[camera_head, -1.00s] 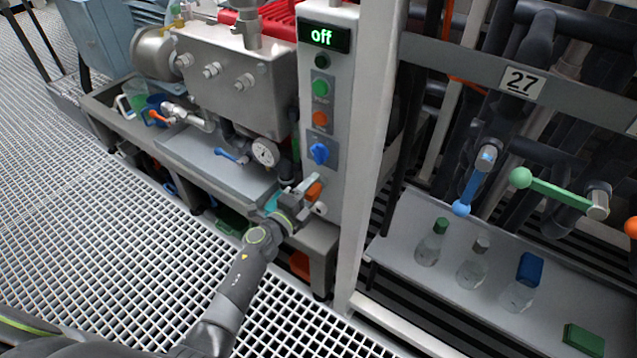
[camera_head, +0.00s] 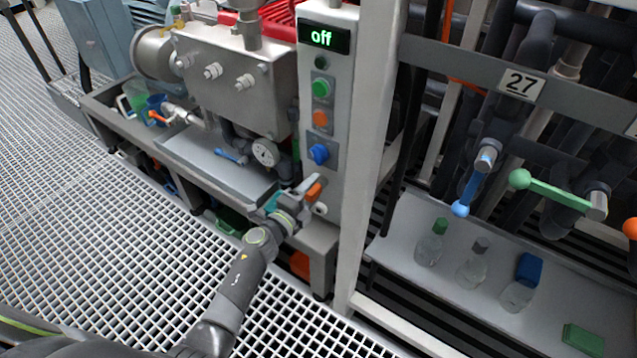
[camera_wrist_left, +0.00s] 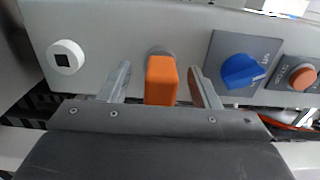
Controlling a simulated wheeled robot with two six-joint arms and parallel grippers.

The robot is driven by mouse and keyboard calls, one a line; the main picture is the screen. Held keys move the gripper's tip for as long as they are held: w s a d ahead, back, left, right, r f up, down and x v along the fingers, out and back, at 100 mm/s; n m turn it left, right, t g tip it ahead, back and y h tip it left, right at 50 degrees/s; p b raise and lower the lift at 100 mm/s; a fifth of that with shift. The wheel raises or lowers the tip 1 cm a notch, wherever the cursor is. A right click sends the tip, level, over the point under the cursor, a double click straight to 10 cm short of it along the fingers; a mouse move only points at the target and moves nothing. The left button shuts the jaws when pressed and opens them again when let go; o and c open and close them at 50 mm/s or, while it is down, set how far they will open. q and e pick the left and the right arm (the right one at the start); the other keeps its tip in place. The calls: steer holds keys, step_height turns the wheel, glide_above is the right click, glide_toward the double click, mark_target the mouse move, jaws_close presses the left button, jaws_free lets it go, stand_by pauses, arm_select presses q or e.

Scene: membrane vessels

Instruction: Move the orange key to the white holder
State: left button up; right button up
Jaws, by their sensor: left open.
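The orange key (camera_wrist_left: 161,80) sits in a round grey socket on the control panel in the left wrist view. It also shows in the head view (camera_head: 314,192). My left gripper (camera_wrist_left: 160,88) is open, with one finger on each side of the key; I cannot tell whether either touches it. In the head view the left gripper (camera_head: 303,193) is at the lower part of the panel. The white holder (camera_wrist_left: 66,57), a round piece with a dark square hole, is on the panel left of the key. In the head view a small white piece (camera_head: 320,209) shows below the key. My right gripper is not in view.
The panel (camera_head: 346,100) carries a display reading "off", a green button (camera_head: 321,87), an orange button (camera_head: 320,118) and a blue knob (camera_head: 319,153). A pressure gauge (camera_head: 265,152) is left of the panel. Bottles stand on a shelf (camera_head: 400,215) at right.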

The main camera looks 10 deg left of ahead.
mark_target(306, 198)
arm_select(q)
jaws_close()
stand_by(0.4)
steer(key=shift+p+v, duration=0.9)
steer(key=shift+v, duration=2.1)
